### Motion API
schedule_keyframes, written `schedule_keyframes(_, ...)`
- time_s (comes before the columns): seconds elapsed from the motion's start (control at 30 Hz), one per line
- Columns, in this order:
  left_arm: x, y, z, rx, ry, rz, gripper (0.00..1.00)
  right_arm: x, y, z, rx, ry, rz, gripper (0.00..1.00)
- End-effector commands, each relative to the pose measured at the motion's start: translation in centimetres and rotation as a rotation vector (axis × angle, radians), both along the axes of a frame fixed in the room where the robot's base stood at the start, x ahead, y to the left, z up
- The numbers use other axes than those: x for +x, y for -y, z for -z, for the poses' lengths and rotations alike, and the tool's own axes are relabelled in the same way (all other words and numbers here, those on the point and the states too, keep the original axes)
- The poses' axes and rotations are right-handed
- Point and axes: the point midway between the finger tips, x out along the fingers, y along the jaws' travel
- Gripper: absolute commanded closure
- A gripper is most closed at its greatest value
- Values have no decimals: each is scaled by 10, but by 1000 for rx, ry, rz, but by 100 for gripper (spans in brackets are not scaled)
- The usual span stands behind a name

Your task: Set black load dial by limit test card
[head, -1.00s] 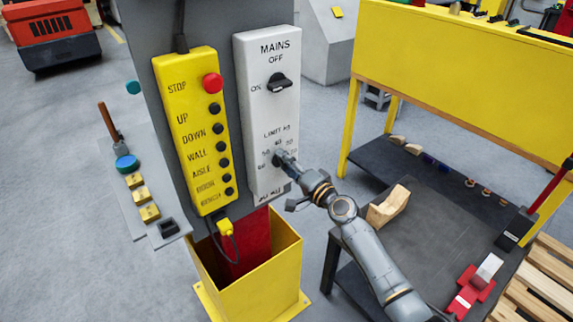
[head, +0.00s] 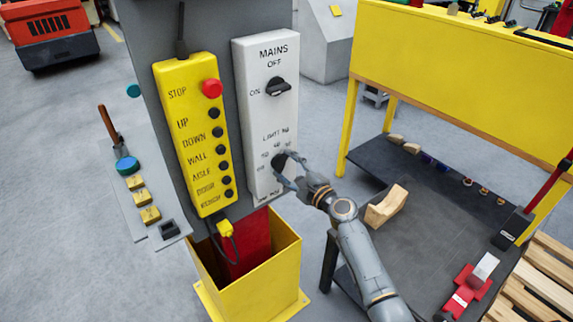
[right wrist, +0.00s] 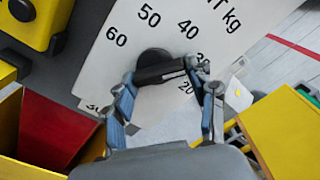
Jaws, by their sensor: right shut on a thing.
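The black load dial (head: 279,161) is on the lower part of the white MAINS panel (head: 262,120), under the LIMIT kg lettering. It also shows in the right wrist view (right wrist: 155,62), with 60, 50, 40 and 20 around it and one number partly hidden. My right gripper (head: 288,170) is shut on the dial; in the wrist view its two fingers (right wrist: 163,76) stand at the two ends of the dial's bar. The bar lies nearly level in that view, its right end close to the partly hidden number. I cannot make out a limit test card. My left gripper is not in view.
A yellow button pendant (head: 192,135) hangs left of the panel. A black mains switch (head: 279,86) sits above the dial. A yellow open bin (head: 262,270) stands below. A dark bench (head: 425,215) at right holds a wooden block (head: 386,206) and a red device with a white plate (head: 468,290).

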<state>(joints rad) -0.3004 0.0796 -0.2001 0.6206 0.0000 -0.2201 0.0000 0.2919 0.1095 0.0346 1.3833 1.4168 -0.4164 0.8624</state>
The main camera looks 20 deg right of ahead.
Motion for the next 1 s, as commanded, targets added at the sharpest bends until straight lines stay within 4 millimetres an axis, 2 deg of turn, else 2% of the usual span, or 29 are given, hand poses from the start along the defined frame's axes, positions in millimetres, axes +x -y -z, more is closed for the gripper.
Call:
schedule_keyframes(0.4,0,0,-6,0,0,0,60,0,0,1,165,-61,0,75)
schedule_keyframes(0.93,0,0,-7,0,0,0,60,0,0,2,184,-68,-1,75)
schedule_keyframes(0.97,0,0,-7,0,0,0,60,0,0,2,184,-68,-1,40)
schedule_keyframes(1.0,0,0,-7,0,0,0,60,0,0,2,184,-68,-1,31)
